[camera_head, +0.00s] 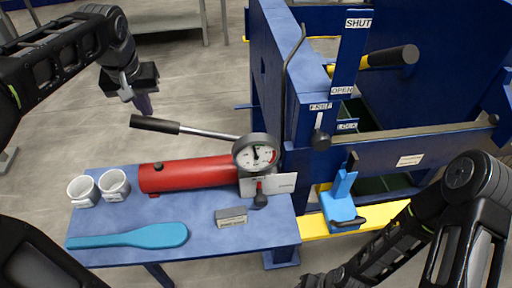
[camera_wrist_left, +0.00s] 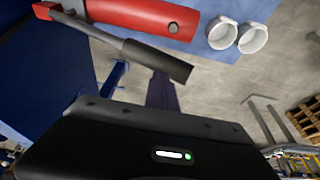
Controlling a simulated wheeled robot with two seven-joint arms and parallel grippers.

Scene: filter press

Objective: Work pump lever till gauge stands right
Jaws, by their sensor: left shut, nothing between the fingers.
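The red hand pump (camera_head: 190,175) lies on the blue side table. Its lever (camera_head: 155,124) has a black grip and a metal rod, and sticks out to the left above the red cylinder. The round gauge (camera_head: 257,154) at the pump's right end has its needle pointing roughly straight up. My left gripper (camera_head: 144,104) is shut and empty, above and a little left of the lever grip, apart from it. In the left wrist view the lever grip (camera_wrist_left: 155,60) passes close to my shut fingers (camera_wrist_left: 162,90). My right gripper (camera_head: 318,280) is only partly visible at the bottom edge.
Two white mugs (camera_head: 98,188), a blue paddle (camera_head: 130,237) and a small grey block (camera_head: 231,217) lie on the table (camera_head: 200,240). A small black-knobbed valve (camera_head: 260,199) is below the gauge. The blue press (camera_head: 270,70), with SHUT and OPEN labels, stands right.

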